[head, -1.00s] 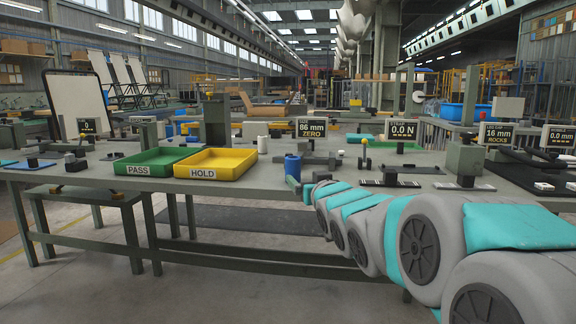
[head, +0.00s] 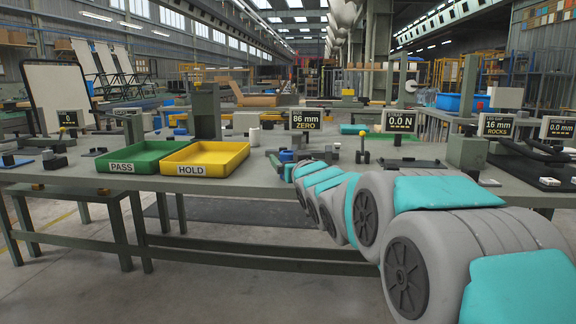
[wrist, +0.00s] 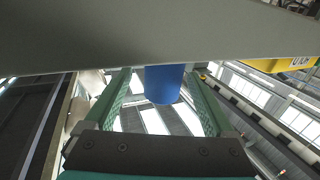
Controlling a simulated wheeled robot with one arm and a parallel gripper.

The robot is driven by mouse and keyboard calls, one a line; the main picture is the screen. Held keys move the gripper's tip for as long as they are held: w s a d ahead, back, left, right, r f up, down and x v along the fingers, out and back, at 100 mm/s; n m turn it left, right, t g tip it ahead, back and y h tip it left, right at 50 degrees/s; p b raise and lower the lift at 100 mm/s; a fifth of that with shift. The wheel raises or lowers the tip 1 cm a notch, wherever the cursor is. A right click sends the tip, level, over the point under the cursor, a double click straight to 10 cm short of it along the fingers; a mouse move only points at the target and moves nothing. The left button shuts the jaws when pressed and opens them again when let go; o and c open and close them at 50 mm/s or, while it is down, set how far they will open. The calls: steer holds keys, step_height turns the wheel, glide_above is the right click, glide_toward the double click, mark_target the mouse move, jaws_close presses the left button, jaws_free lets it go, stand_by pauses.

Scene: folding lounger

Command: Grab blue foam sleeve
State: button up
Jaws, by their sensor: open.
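The blue foam sleeve (wrist: 165,84) is a plain blue cylinder, seen in the middle of the wrist view against the grey table surface. My gripper (wrist: 158,76) is open, with one green finger on each side of the sleeve and a visible gap on both sides. I cannot tell how deep the sleeve sits between the fingertips. In the head view, a small patch of the blue sleeve (head: 286,156) shows at the far end of my arm, and most of it is hidden there.
A yellow HOLD tray (head: 206,171) and a green PASS tray (head: 133,168) stand left of the sleeve. A yellow-topped post (head: 363,135) and display signs (head: 305,119) stand behind and to the right. The table's front edge is close to my arm.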

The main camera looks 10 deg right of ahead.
mark_target(285, 156)
steer(key=shift+w+a, duration=0.15)
steer(key=shift+w, duration=0.75)
steer(key=shift+w+a, duration=0.1)
steer(key=shift+w, duration=0.8)
steer(key=shift+c, duration=0.3)
jaws_close()
